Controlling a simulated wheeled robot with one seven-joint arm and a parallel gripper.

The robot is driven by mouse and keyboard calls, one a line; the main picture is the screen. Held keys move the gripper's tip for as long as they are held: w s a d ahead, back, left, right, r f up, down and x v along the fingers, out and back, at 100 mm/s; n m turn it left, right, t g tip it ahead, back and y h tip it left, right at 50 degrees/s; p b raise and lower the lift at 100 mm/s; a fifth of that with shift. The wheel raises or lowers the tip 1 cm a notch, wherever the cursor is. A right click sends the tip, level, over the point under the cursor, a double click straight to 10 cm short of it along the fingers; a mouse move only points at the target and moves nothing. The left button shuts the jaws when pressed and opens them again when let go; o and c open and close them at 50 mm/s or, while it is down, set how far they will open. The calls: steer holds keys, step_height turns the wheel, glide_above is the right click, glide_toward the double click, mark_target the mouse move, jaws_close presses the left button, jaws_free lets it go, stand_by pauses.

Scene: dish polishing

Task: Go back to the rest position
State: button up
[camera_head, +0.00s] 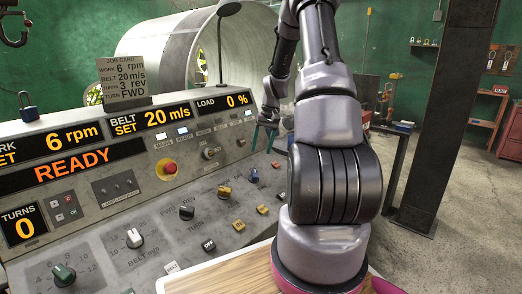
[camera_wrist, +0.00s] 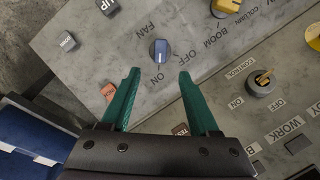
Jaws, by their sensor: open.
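My gripper (camera_head: 262,148) hangs over the right part of the sloping grey control panel (camera_head: 140,185). In the wrist view its two green fingers (camera_wrist: 159,75) are apart with nothing between them. The blue fan knob (camera_wrist: 160,52) sits on the panel just beyond the fingertips, apart from them. The blue knob also shows in the head view (camera_head: 254,175), below the gripper. My arm rises at the right of the head view and bends over toward the panel.
The display (camera_head: 75,165) reads READY, with 6 rpm, 20 m/s and TURNS 0. A job card (camera_head: 122,75) stands behind the panel. Yellow knobs (camera_wrist: 262,82) and a red button (camera_head: 167,168) stick up. A dark pillar (camera_head: 440,120) stands at right; grey floor lies beyond.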

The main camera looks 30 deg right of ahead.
steer(key=shift+r, duration=0.1)
steer(key=s+a+r+t, duration=0.1)
steer(key=s+a+r, duration=0.2)
steer(key=r, duration=0.4)
steer(key=s+a+r+t+h, duration=0.1)
steer(key=s+a+r, duration=0.25)
steer(key=r, duration=0.25)
steer(key=s+a+r+t, duration=0.1)
steer(key=s+a+r, duration=0.1)
steer(key=a+r, duration=0.35)
steer(key=s+a+r+t, duration=0.1)
steer(key=s+a+r, duration=0.2)
steer(key=s, duration=0.6)
steer(key=s+a+r+t, duration=0.2)
steer(key=s+a+r, duration=0.1)
steer(key=s+r, duration=0.4)
steer(key=shift+s+a+r+y, duration=0.2)
steer(key=shift+s+r+y, duration=0.1)
steer(key=shift+s, duration=0.7)
